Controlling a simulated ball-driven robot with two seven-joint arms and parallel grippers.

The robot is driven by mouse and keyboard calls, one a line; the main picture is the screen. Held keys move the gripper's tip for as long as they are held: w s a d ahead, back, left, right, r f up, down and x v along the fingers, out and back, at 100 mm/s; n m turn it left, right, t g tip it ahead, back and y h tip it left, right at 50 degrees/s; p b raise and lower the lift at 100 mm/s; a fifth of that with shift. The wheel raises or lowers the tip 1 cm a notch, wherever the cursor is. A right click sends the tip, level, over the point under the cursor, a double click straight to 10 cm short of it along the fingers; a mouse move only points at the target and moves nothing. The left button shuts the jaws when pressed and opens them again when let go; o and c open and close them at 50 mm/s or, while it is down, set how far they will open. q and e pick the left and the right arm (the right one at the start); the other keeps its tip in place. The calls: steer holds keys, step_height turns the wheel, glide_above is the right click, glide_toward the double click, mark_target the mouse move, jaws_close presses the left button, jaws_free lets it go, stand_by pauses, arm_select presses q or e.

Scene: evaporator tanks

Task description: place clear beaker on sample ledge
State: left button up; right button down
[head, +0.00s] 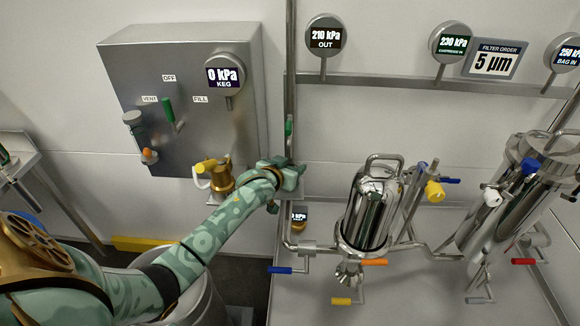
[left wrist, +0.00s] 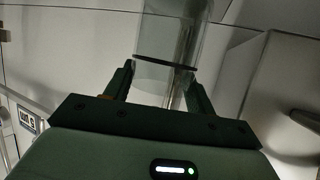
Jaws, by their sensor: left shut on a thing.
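My left gripper (head: 287,184) reaches out to the wall beside the grey control box, close to the vertical pipe. In the left wrist view its two fingers (left wrist: 158,88) are shut on the clear beaker (left wrist: 170,45), a transparent cylinder with a dark band. The beaker extends beyond the fingertips. In the head view I cannot make out the beaker behind the hand. A small grey ledge (head: 301,188) shows right beside the hand, partly covered by it. I cannot tell whether the beaker touches it. My right gripper is not in view.
A brass valve with a yellow knob (head: 217,180) sits left of the hand, under the grey control box (head: 180,100). A steel filter housing (head: 368,212) with coloured valve handles stands to the right. The vertical pipe (head: 291,80) runs close to the hand.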

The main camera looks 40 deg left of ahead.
arm_select(q)
steer(key=shift+f, duration=0.1)
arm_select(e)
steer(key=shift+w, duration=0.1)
arm_select(q)
steer(key=o, duration=0.9)
steer(key=shift+s, duration=0.1)
steer(key=shift+o, duration=0.5)
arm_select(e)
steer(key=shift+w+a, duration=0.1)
arm_select(q)
steer(key=shift+r, duration=0.2)
steer(key=p+v, duration=0.5)
steer(key=v, duration=0.7)
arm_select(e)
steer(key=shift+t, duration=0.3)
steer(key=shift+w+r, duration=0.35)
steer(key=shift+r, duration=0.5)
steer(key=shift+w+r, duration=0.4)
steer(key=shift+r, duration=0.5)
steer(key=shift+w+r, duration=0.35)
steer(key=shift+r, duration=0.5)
arm_select(q)
steer(key=shift+f, duration=0.1)
